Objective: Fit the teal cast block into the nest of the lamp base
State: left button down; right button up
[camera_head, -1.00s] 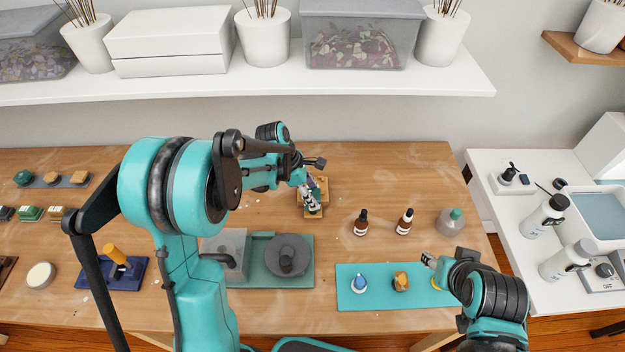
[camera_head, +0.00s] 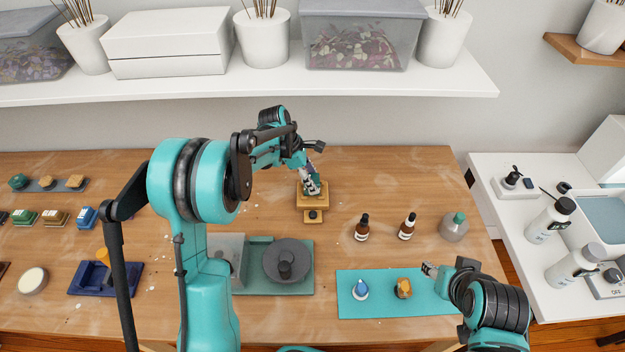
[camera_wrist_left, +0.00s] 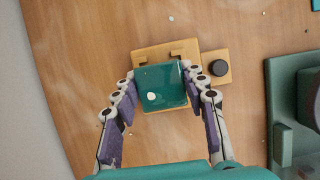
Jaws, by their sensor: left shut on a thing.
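The teal cast block (camera_wrist_left: 160,87) is a glossy square slab with a white spot on its upper face, seen in the left wrist view. My left gripper (camera_head: 312,190) is shut on it, one finger on each side; the gripper also shows in the left wrist view (camera_wrist_left: 158,92). The block is over the wooden lamp base (camera_wrist_left: 153,55), covering most of it and its nest. I cannot tell whether it is above or in the nest. The lamp base also shows in the head view (camera_head: 312,202). My right gripper (camera_head: 429,269) is by the teal mat, its jaws unclear.
A small wooden piece with a black knob (camera_head: 313,216) adjoins the base. A green tray with a grey disc (camera_head: 287,260) lies in front. Two brown bottles (camera_head: 362,228) stand to the right. The teal mat (camera_head: 380,308) carries small items. The table behind the base is clear.

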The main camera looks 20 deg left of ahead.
pick_arm(q)
jog(key=shift+f, duration=0.2)
jog(key=c, duration=0.9)
grip_release()
jog(key=shift+o, duration=0.2)
jog(key=shift+r, duration=0.2)
jog(key=p+v, duration=0.1)
jog(key=v, duration=0.3)
jog(key=shift+a+f+p, duration=0.15)
jog(key=shift+a+p, duration=0.1)
jog(key=shift+p, duration=0.15)
jog(key=s+a+p, duration=0.2)
jog(key=s+a, duration=0.1)
jog(key=a, duration=0.7)
jog(key=shift+a+f, duration=0.25)
jog(key=shift+a, duration=0.1)
jog(key=shift+s, duration=0.2)
